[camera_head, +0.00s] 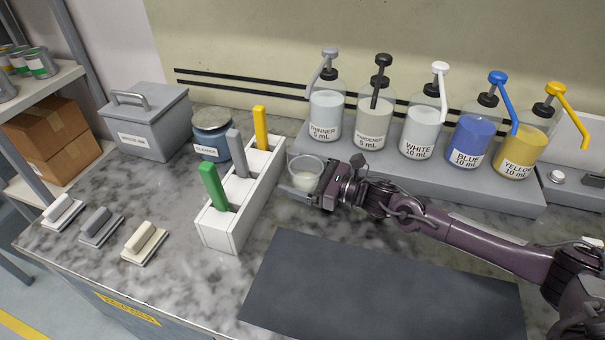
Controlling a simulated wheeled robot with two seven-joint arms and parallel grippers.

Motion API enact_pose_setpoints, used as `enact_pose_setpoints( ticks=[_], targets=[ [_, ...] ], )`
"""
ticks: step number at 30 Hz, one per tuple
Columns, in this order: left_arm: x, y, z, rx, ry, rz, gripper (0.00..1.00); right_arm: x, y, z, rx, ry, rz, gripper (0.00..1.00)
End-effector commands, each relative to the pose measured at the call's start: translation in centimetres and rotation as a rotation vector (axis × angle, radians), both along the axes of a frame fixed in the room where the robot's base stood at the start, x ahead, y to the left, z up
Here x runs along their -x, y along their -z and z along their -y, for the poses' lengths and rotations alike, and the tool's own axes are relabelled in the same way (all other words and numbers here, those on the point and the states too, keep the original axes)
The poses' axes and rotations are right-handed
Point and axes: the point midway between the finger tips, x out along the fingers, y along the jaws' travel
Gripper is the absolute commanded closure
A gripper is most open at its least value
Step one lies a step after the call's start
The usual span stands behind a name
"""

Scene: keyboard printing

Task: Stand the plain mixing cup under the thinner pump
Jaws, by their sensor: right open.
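A clear mixing cup (307,165) with something pale in it stands upright at the front left of the thinner bottle (326,112). The grey thinner pump (322,66) has its spout pointing down to the left, above and behind the cup. My right gripper (303,187) comes in from the right and is open at the cup. One finger shows low in front of the cup; the far finger is hidden. I cannot tell whether the fingers touch the cup. My left gripper is not in view.
Hardener, white, blue and yellow pump bottles stand on the grey riser (440,185) to the right. A white rack (222,230) with coloured handles stands close left of the cup. A dark mat (380,290) lies in front. A cleaner jar (211,135) is at the back left.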

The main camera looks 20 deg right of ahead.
Motion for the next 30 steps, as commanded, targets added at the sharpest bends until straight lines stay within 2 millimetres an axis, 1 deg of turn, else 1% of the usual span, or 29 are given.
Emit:
enact_pose_setpoints(
  ticks=[3,5,8,15,21,25,30],
  targets=[
    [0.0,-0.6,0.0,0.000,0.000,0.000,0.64,0.0,-0.5,0.0,0.000,0.000,0.000,0.09],
    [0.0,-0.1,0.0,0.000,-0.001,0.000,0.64,0.4,0.0,0.6,0.003,0.001,-0.003,0.09],
    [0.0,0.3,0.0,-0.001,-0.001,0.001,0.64,1.6,0.2,1.9,0.005,0.002,-0.003,0.09],
    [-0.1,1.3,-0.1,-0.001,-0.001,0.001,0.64,5.2,0.2,5.9,0.007,0.003,-0.004,0.09],
    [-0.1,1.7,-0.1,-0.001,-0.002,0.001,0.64,7.2,0.0,8.2,0.003,0.001,-0.003,0.09],
    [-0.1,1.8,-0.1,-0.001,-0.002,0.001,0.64,7.8,-0.2,8.8,0.001,0.000,-0.001,0.09],
    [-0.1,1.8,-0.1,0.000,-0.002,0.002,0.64,8.0,-0.3,9.0,0.001,-0.001,0.001,0.09]
  ],
)
